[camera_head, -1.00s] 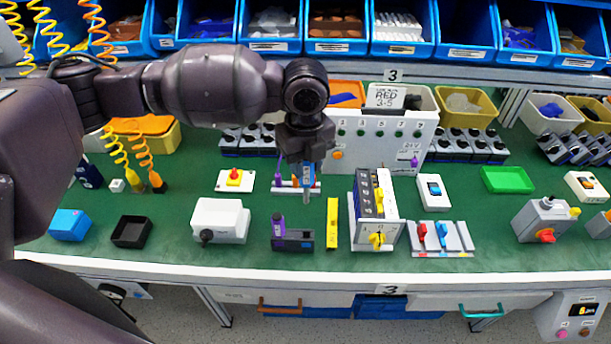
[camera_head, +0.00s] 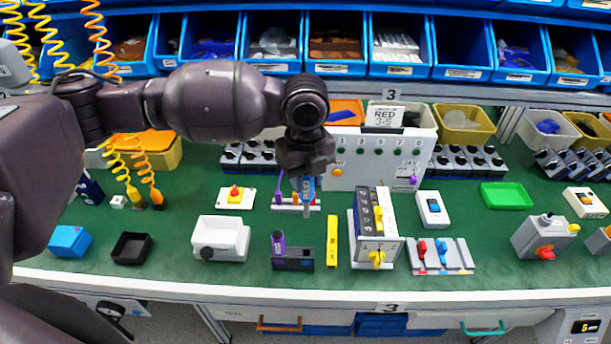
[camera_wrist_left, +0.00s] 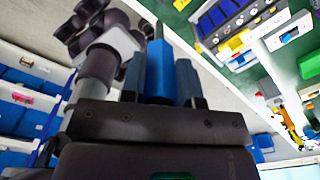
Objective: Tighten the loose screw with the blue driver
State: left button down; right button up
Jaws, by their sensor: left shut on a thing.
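My left gripper (camera_head: 307,180) points down over the middle of the green bench and is shut on the blue driver (camera_head: 308,192). The driver's shaft hangs below the fingers, in front of the small white rack (camera_head: 283,206) with purple and orange handles. I cannot tell whether the tip touches anything. In the left wrist view the blue driver (camera_wrist_left: 159,68) stands between the two fingers of the left gripper (camera_wrist_left: 160,92). I cannot make out the loose screw. My right gripper is not in view.
Near the driver stand a yellow bar (camera_head: 332,242), a dark block with a purple handle (camera_head: 292,257), a white box (camera_head: 219,240) and an upright switch unit (camera_head: 375,227). A white panel (camera_head: 350,160) stands behind. Some bare green bench shows around them.

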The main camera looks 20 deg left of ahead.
pick_arm(q)
jog(key=shift+r+p, duration=0.9)
jog(key=shift+p, duration=0.15)
jog(key=shift+r, duration=2.45)
